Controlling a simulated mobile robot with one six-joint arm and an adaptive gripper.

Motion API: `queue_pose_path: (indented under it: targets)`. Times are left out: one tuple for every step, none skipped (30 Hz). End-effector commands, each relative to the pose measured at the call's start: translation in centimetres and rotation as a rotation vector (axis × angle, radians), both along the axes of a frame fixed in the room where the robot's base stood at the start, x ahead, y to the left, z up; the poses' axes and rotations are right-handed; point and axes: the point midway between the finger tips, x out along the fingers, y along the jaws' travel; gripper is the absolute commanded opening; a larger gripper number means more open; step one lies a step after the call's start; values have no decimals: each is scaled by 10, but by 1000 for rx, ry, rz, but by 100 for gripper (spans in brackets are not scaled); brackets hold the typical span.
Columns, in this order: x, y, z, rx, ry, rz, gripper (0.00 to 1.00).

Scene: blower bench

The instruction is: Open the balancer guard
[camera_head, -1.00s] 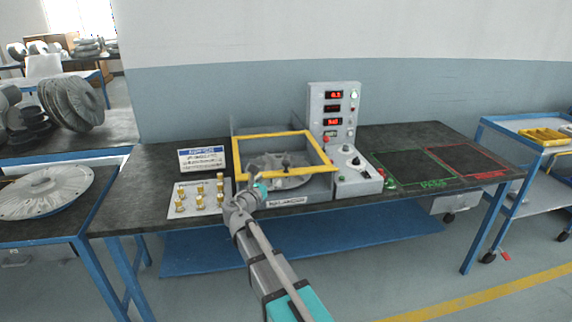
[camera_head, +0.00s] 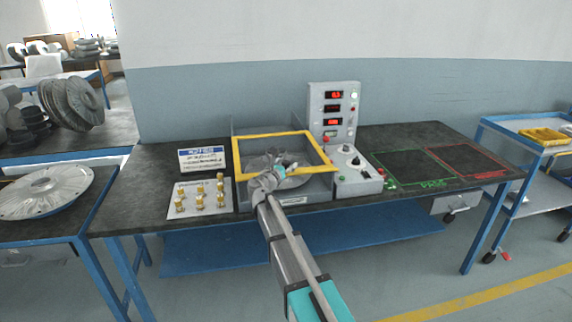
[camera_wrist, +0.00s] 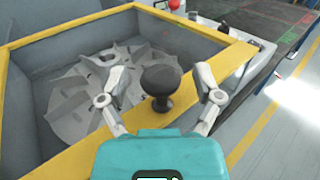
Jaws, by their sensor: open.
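The balancer guard is a yellow frame (camera_head: 237,156) over the grey balancer box on the bench; its front bar also shows in the wrist view (camera_wrist: 66,163). A dark round knob (camera_wrist: 160,84) stands on the front bar. My gripper (camera_wrist: 161,93) is open, with one finger on each side of the knob and a visible gap on both sides. In the head view, my gripper (camera_head: 284,168) is at the front of the guard and hides the knob. A grey bladed impeller (camera_wrist: 97,90) lies inside the box.
A control panel (camera_head: 333,120) with red displays stands right of the box. A plate of brass weights (camera_head: 201,198) and a small sign (camera_head: 202,159) are on the left. Green and red marked areas on the right bench top are clear.

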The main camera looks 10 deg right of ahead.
Motion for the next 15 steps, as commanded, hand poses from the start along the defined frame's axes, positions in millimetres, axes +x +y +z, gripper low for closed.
queue_pose_path:
  targets:
    - [2,-1,0,0,0,0,83]
    - [2,-2,0,0,0,-1,83]
    - [2,-2,0,0,0,-1,83]
    - [3,-2,0,0,0,-1,83]
    - [3,-2,0,0,0,0,83]
    - [3,-2,0,0,0,0,83]
    - [3,-2,0,0,0,0,83]
    - [2,-2,0,0,0,0,83]
    - [2,-2,0,0,0,0,83]
    - [2,-2,0,0,0,0,83]
    - [2,-2,0,0,0,0,83]
    - [2,-2,0,0,0,0,77]
    - [2,-2,0,0,0,0,72]
    - [2,-2,0,0,0,0,66]
    - [2,-2,0,0,0,0,59]
